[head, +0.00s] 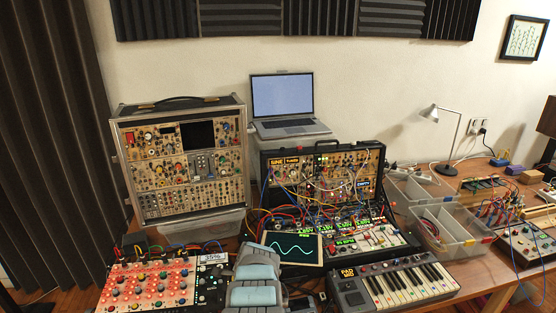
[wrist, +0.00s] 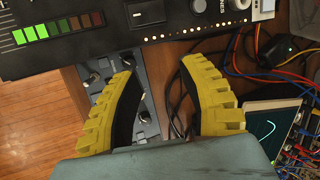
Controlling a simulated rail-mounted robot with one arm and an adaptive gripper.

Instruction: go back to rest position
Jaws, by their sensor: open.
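In the wrist view, my gripper (wrist: 165,88) has its two yellow ribbed fingers spread wide apart, with nothing between them. Below and beyond the fingers are a grey-blue panel with knobs (wrist: 143,112) and dark cables. In the head view, my grey arm stands at the bottom centre, in front of the small screen with a cyan wave (head: 293,248). The fingers cannot be made out in the head view.
A red-lit knob panel (head: 148,288) is left of my arm, a small keyboard (head: 392,286) right. Behind stand a tall synth case (head: 182,165), an open case with patch cables (head: 322,178) and a laptop (head: 283,105). Clear bins (head: 455,232) sit at right.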

